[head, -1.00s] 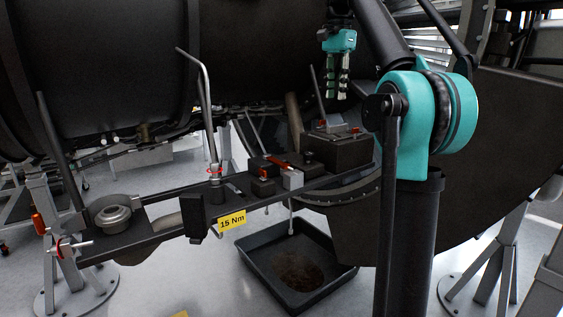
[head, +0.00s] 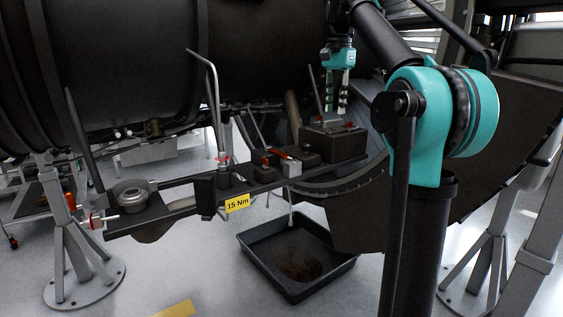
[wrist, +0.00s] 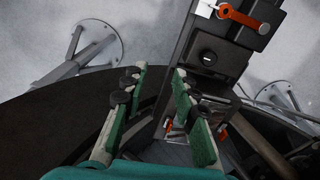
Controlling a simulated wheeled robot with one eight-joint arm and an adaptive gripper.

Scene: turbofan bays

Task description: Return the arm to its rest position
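My gripper (head: 337,108) hangs fingers-down from my teal and black arm, above the dark box at the right end of the black rail. In the wrist view my gripper (wrist: 159,72) shows its two green-padded fingers apart, with nothing between them. The arm is bent, with its teal joint (head: 408,130) at the right of the head view. The dark box (head: 335,145) lies below the fingertips, and a gap seems to separate them.
The black rail (head: 180,212) carries a round metal part (head: 131,194), a bent grey rod (head: 213,90) and red-handled pieces (head: 280,154). A yellow "15 Nm" label (head: 237,203) marks it. A dark drip tray (head: 268,256) lies on the floor. The engine casing (head: 150,60) fills the upper left.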

